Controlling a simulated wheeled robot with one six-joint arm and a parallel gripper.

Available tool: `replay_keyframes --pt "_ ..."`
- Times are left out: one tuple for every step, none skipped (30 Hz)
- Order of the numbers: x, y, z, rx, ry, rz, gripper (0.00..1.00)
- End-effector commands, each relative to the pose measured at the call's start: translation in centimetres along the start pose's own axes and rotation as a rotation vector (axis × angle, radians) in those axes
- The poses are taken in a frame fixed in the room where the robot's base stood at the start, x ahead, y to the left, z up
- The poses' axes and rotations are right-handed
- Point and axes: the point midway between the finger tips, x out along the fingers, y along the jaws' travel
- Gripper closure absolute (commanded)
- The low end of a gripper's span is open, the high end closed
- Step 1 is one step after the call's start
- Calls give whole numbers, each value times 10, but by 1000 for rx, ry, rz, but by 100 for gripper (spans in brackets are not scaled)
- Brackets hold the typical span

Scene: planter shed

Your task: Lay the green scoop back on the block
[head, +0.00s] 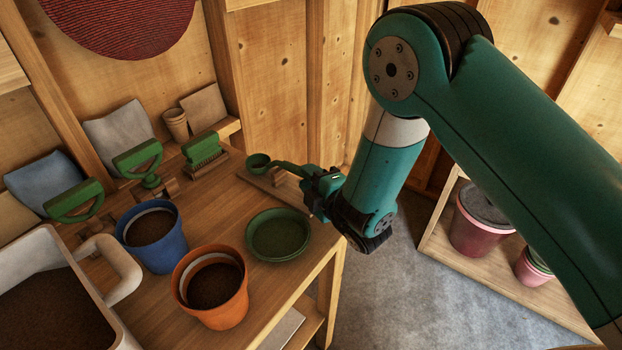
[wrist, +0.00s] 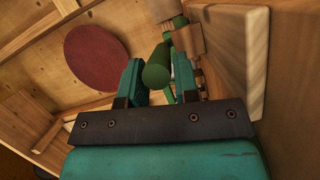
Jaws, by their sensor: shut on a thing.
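The green scoop (head: 258,162) shows in the head view at the right back of the bench, its bowl pointing left and its handle running right into my gripper (head: 314,182). In the wrist view the green handle (wrist: 157,68) lies between the two fingers of my gripper (wrist: 157,82), which is shut on it. A pale wooden block (head: 277,177) sits on a flat board just below the scoop. The scoop looks close above it; I cannot tell whether they touch. My gripper hides the handle's far end and part of the board.
A green saucer (head: 278,235), an orange pot (head: 210,286) and a blue pot (head: 152,229) stand in front and left. A green brush (head: 203,150) and green-handled tools stand at the back. The bench edge is right of the saucer, with open floor (head: 385,285) beyond.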

Motion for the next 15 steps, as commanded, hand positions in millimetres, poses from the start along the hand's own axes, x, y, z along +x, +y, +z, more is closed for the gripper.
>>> replay_keyframes --pt "0 0 0 0 0 1 100" --pt "0 1 0 0 0 1 100" --pt "0 1 0 0 0 0 100" --pt "0 1 0 0 0 0 100" --pt "0 0 0 0 0 0 100" --pt "0 0 0 0 0 0 100" --pt "0 0 0 0 0 0 100" --pt "0 0 0 0 0 0 100" --pt "0 0 0 0 0 0 100" --pt "0 -1 0 0 0 0 100" --pt "0 -1 0 0 0 0 100" --pt "0 -2 0 0 0 0 100" --pt "0 -2 1 0 0 0 100" --pt "0 -2 1 0 0 0 100" --pt "0 -3 1 0 0 0 100"
